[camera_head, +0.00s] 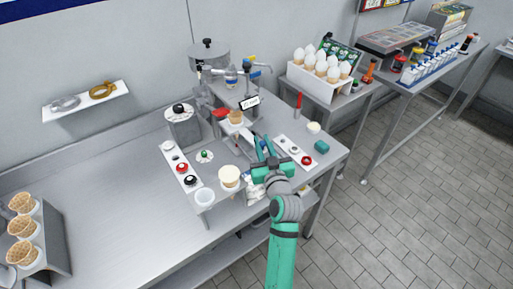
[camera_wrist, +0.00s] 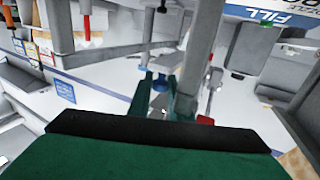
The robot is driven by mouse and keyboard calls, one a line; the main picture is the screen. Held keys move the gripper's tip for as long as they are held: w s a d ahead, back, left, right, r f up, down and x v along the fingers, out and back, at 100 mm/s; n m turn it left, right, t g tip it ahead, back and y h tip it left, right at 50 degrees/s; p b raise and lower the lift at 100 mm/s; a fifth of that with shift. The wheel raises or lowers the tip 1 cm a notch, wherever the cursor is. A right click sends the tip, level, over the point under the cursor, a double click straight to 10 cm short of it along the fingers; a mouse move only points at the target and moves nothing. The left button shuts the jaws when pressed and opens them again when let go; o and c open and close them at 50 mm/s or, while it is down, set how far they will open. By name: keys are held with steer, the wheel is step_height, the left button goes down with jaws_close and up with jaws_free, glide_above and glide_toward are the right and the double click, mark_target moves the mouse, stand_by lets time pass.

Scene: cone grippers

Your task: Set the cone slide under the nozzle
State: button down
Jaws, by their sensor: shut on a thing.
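The cone slide (camera_head: 236,127) is a small pale carriage in front of the filling machine (camera_head: 209,55), with a tan wafer cone (camera_head: 236,117) upright in it. A cone edge also shows at the lower right in the wrist view (camera_wrist: 298,165). The likely nozzle (camera_head: 231,84) hangs behind and above the cone; I cannot tell whether they line up. My gripper (camera_head: 263,145) is low over the table, just right of the slide. In the wrist view its teal fingers (camera_wrist: 164,103) close around a small blue part (camera_wrist: 160,84). Whether this part belongs to the slide is unclear.
A FILL sign (camera_head: 250,102) and a grey post stand close to my gripper. A strip with red and black knobs (camera_head: 181,168) lies left, another strip (camera_head: 293,151) right. A tub (camera_head: 229,177) stands in front. A rack of white-topped cones (camera_head: 319,70) is behind right.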

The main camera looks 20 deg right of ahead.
steer(key=shift+w+a, duration=0.1)
steer(key=shift+w, duration=0.35)
steer(key=c, duration=1.6)
jaws_free()
steer(key=shift+w+a, duration=0.1)
steer(key=shift+a, duration=0.05)
steer(key=shift+c, duration=0.2)
steer(key=shift+s, duration=0.35)
steer(key=s, duration=0.6)
steer(key=s+a, duration=0.1)
steer(key=s, duration=0.3)
steer(key=shift+s, duration=0.1)
